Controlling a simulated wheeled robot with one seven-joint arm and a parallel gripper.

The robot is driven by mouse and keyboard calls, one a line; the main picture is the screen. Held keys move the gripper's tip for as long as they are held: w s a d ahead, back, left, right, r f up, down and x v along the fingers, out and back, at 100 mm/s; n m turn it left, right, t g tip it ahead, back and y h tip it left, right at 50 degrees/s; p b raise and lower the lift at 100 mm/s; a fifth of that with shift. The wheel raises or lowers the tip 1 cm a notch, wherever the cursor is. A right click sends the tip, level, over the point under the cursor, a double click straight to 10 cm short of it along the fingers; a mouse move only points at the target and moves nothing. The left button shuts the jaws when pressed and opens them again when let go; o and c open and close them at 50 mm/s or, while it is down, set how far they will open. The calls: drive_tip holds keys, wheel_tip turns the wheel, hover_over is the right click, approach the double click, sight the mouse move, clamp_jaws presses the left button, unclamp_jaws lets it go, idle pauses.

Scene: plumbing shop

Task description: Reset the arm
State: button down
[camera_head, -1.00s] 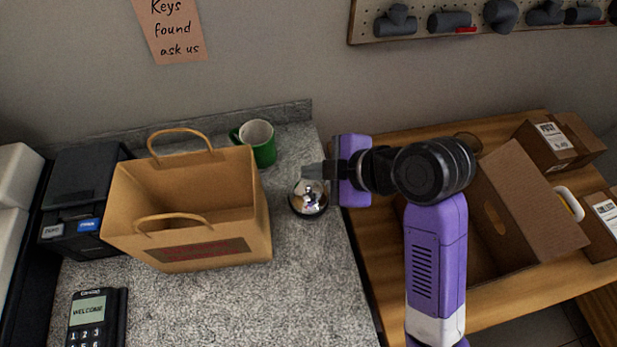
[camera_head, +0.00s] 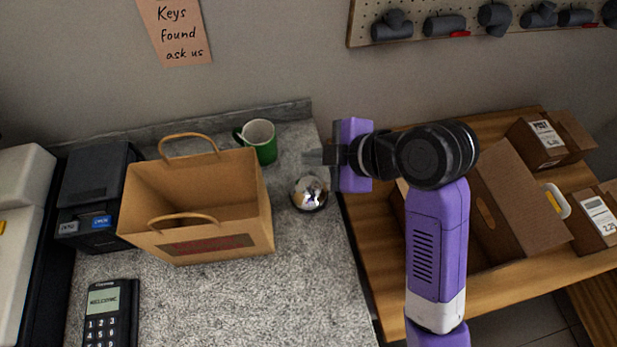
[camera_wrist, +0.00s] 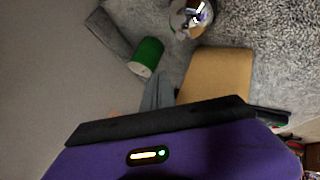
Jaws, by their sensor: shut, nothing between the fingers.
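My gripper (camera_head: 318,155) is shut and empty. In the head view it points left from my purple arm, over the right edge of the grey speckled counter (camera_head: 290,285). The shiny metal bell (camera_head: 309,193) sits on the counter just below it in the picture, apart from it. In the wrist view the grey fingers (camera_wrist: 157,92) point toward the counter, with the bell (camera_wrist: 188,16) beyond them.
A brown paper bag (camera_head: 215,243) stands open on the counter, with a green mug (camera_head: 266,152) behind it. A black printer (camera_head: 82,200) and a card terminal (camera_head: 109,315) are at left. An open cardboard box (camera_head: 535,205) stands on the wooden table (camera_head: 530,288) at right.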

idle(0.4)
drive_tip(key=w+r+m+t, duration=0.4)
drive_tip(key=w+r, duration=0.1)
drive_tip(key=s+d+f+m+t+h+b, duration=0.1)
drive_tip(key=s+d+m+t+h, duration=0.1)
drive_tip(key=d+m+t, duration=0.3)
drive_tip(key=s+d+f+m+t+h+b, duration=0.1)
drive_tip(key=s+d+f+m+t, duration=0.15)
drive_tip(key=d+m, duration=0.4)
drive_tip(key=s+d+f+m+h+b, duration=0.1)
drive_tip(key=s+d+f, duration=0.2)
drive_tip(key=s, duration=0.7)
drive_tip(key=s+d+f+m+g+h+b, duration=0.1)
drive_tip(key=s+d+f+m+h+b, duration=0.1)
drive_tip(key=s, duration=0.9)
drive_tip(key=s+d+f+m+h+b, duration=0.1)
drive_tip(key=s+d+f, duration=0.3)
drive_tip(key=s, duration=0.6)
drive_tip(key=shift+s+d+m+h+b, duration=0.3)
drive_tip(key=shift+d+m+h+b, duration=0.15)
drive_tip(key=shift+d+m, duration=0.1)
drive_tip(key=shift+f+g, duration=0.1)
drive_tip(key=shift+g, duration=0.15)
